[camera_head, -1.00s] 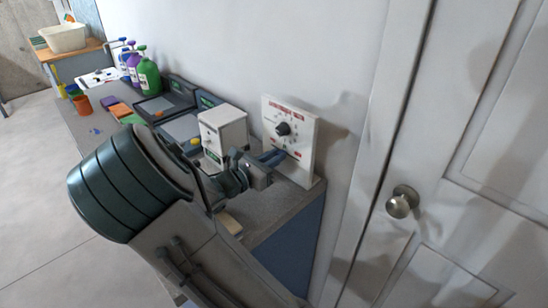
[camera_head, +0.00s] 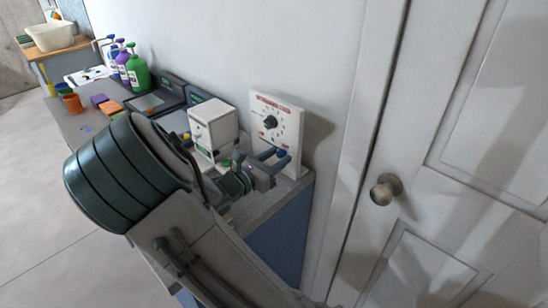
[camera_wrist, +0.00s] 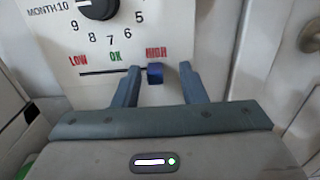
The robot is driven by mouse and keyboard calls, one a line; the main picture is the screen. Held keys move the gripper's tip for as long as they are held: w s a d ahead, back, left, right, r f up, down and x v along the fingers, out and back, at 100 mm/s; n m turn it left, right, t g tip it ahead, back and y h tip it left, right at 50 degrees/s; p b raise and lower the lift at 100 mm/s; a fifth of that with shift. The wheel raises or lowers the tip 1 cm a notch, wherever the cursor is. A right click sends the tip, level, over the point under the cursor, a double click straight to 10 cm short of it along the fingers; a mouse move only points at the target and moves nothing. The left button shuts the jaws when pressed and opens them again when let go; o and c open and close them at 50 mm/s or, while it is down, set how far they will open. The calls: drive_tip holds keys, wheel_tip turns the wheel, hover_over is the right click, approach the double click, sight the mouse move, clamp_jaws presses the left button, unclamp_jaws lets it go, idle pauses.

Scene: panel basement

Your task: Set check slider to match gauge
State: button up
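A white panel (camera_head: 290,112) stands upright against the wall at the table's end. In the wrist view, the panel (camera_wrist: 205,30) has a black dial (camera_wrist: 98,6) and a horizontal slider slot (camera_wrist: 105,72) under red LOW, green OK and red HIGH labels. The blue slider knob (camera_wrist: 155,73) is at the slot's right end, below HIGH; it also shows in the head view (camera_head: 281,153). My gripper (camera_wrist: 160,75) is open, with one finger on each side of the knob. The left finger is nearer to it; contact is unclear. I cannot make out a gauge reading.
A white box (camera_head: 212,125) stands left of the panel, close to my gripper. Dark devices (camera_head: 172,90), a green bottle (camera_head: 137,72) and coloured blocks lie farther along the table. A door with a round knob (camera_head: 385,189) is at the right.

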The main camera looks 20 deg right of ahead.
drive_tip(key=v, duration=1.3)
drive_tip(key=shift+s+a, duration=0.1)
drive_tip(key=shift+a, duration=0.3)
